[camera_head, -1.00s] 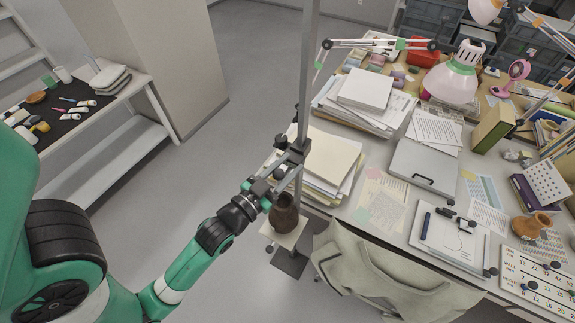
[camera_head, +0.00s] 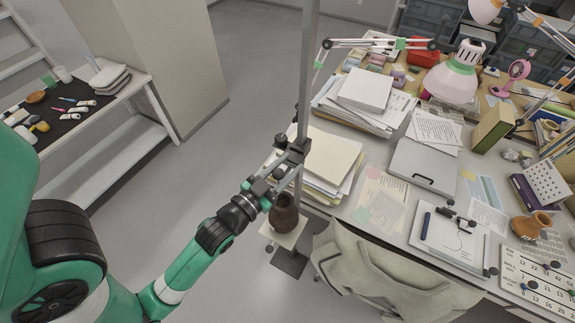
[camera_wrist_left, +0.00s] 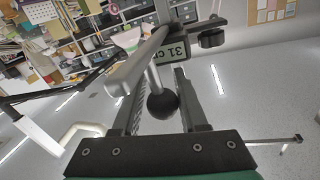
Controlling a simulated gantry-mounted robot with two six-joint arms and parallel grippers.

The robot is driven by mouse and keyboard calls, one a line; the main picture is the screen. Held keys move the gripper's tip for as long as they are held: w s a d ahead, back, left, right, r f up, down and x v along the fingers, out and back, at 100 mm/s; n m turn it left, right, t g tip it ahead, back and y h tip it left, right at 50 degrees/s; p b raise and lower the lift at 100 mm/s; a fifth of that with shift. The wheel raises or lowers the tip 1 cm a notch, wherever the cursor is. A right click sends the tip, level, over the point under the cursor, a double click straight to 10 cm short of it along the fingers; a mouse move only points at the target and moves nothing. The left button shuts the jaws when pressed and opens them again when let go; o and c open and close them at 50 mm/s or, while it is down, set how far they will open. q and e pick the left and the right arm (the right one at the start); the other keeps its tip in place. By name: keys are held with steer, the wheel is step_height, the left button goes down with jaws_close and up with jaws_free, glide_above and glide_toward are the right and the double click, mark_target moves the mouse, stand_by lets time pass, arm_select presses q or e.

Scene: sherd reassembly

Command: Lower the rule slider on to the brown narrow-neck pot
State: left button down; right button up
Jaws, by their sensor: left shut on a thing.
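The rule slider (camera_head: 292,157) is a dark clamp-like block on a tall grey upright post (camera_head: 303,85). The brown narrow-neck pot (camera_head: 284,214) stands upright on a small pale plate below the slider, its top partly hidden by the slider and gripper. My left gripper (camera_head: 270,189) is at the slider, just above and left of the pot. In the left wrist view its fingers (camera_wrist_left: 160,108) are shut on the slider's black ball knob (camera_wrist_left: 163,106). I cannot tell whether the slider touches the pot. My right gripper is not in view.
A desk (camera_head: 385,232) with paper stacks (camera_head: 325,165) is close to the post's right. A draped chair (camera_head: 385,280) is at the front. A side shelf (camera_head: 110,110) is at left, with open floor between.

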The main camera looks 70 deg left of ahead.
arm_select(q)
step_height(320, 180, down, 12)
steer(key=b, duration=0.9)
steer(key=shift+a, duration=0.1)
steer(key=shift+s+r, duration=0.1)
steer(key=c, duration=0.8)
jaws_free()
steer(key=shift+c, duration=0.2)
steer(key=o, duration=0.3)
steer(key=shift+a, duration=0.15)
